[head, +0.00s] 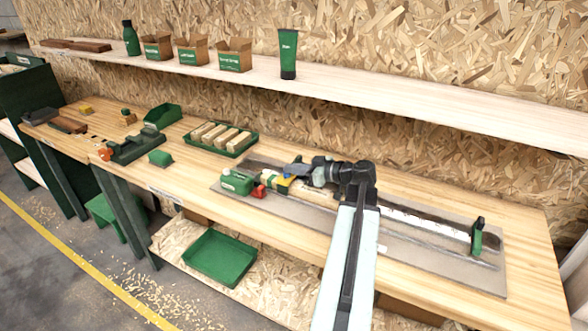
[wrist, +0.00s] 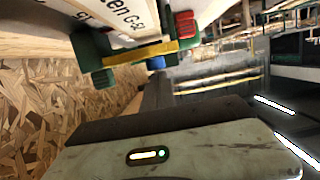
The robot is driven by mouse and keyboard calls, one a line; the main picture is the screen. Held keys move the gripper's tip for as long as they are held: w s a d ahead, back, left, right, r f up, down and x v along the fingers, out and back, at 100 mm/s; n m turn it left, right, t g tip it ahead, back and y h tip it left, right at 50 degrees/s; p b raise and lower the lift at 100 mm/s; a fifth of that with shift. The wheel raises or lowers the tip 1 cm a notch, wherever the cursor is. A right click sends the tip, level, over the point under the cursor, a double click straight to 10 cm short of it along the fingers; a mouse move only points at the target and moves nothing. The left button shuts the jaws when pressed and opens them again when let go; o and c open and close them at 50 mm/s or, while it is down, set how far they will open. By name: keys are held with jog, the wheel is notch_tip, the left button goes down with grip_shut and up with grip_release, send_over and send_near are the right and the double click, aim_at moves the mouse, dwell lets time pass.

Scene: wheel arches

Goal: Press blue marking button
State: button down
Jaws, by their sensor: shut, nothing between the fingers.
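The blue marking button (wrist: 156,62) shows as a small blue piece just below the yellow bar (wrist: 140,53) of the green fixture, in the wrist view. My gripper (wrist: 157,80) is shut and empty, its dark tip right by the button. I cannot tell whether they touch. In the head view my gripper (head: 291,169) reaches left over the yellow part (head: 284,184), and the button cannot be made out clearly there. The green fixture body (head: 237,182) and a red part (head: 258,192) sit just left of it.
A long grey base plate (head: 430,265) with a rail and a green end stop (head: 477,237) runs right along the bench. A green tray of wooden blocks (head: 247,148) stands behind the fixture. A shelf (head: 400,100) overhangs the bench's back.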

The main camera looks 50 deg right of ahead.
notch_tip(320, 180, down, 2)
jog(key=shift+s+f+b, duration=0.1)
jog(key=shift+f+b, duration=0.1)
jog(key=shift+b, duration=1.05)
jog(key=shift+s+a+r, duration=0.1)
jog(key=shift+a+r, duration=0.05)
jog(key=shift+a, duration=0.15)
notch_tip(320, 180, up, 6)
jog(key=p, duration=0.6)
jog(key=f+p+v, duration=0.1)
jog(key=v, duration=0.8)
jog(key=shift+s, duration=0.4)
jog(key=shift+d, duration=0.1)
